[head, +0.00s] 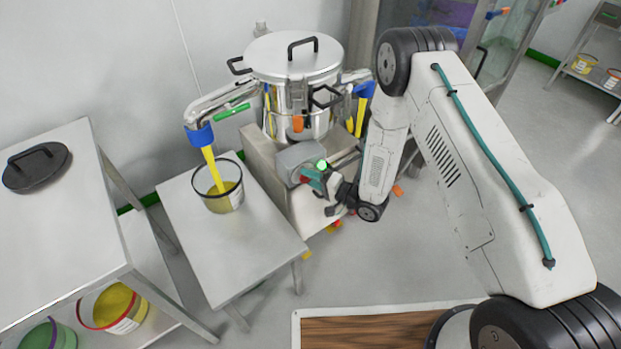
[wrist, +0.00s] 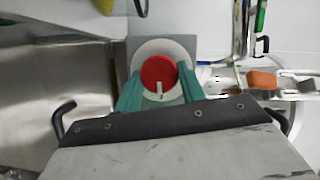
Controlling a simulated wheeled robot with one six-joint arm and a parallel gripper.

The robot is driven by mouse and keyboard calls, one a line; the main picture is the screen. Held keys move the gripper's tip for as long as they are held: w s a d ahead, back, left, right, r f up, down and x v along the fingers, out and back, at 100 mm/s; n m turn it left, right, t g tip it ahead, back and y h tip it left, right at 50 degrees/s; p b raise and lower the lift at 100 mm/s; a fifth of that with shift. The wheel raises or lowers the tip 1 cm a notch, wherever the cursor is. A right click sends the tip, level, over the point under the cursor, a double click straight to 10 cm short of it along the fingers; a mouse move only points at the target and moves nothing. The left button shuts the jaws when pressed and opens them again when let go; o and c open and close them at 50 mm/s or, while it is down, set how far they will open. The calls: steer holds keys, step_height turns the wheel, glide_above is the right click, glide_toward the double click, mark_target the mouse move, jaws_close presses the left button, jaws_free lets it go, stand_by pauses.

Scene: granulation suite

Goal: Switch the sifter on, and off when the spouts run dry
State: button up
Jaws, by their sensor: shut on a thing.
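The sifter (head: 292,62) is a steel drum with a lidded top on a grey base. Its control box (head: 297,160) shows a lit green lamp (head: 322,164). My gripper (head: 314,179) is at this box; in the wrist view its teal fingers are shut on the red knob (wrist: 158,73), whose white mark points down in the picture. Yellow material runs from the left spout (head: 200,134) with its blue cuff into a clear tub (head: 223,199). The right spout (head: 364,90) also has a blue cuff, with yellow below it; its lower end is hidden by my arm.
The tub stands on a small steel table (head: 240,255). A taller steel table (head: 70,235) at left carries a dark lid (head: 36,167), with tubs on its lower shelf. A brown-topped surface (head: 380,325) is at the bottom. Open floor lies at right.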

steer(key=shift+m, duration=0.3)
stand_by(0.4)
steer(key=o, duration=1)
steer(key=shift+c, duration=0.2)
steer(key=shift+d, duration=0.1)
steer(key=v, duration=0.7)
steer(key=shift+s+d, duration=0.2)
steer(key=shift+s, duration=0.05)
steer(key=shift+f, duration=0.1)
